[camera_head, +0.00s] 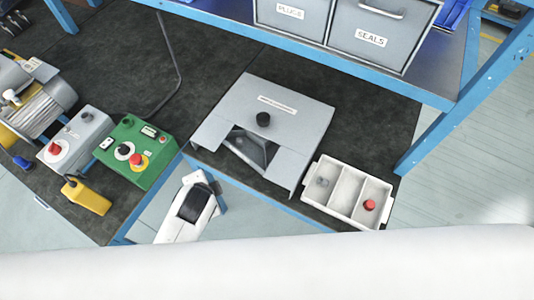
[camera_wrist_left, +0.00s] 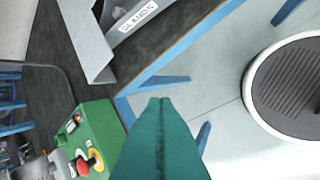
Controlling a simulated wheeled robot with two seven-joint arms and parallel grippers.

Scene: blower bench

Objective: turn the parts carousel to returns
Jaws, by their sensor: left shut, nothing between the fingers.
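Grey divider walls show inside the opening. In the left wrist view part of the carousel (camera_wrist_left: 100,45) shows at the top, and a label reading GLANDS (camera_wrist_left: 139,16) faces out of the opening. My left gripper (camera_wrist_left: 160,101) has teal fingers pressed together with nothing between them, apart from the carousel and over the space in front of the bench. My right gripper is in neither view.
A white tray (camera_head: 312,197) with a red button-like part stands right of the carousel. A green control box (camera_head: 135,150), a grey box with a red button (camera_head: 75,138) and a yellow pendant (camera_head: 87,197) lie left. Drawers labelled PLUGS and SEALS (camera_head: 345,28) stand behind. Blue bench edges border the mat.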

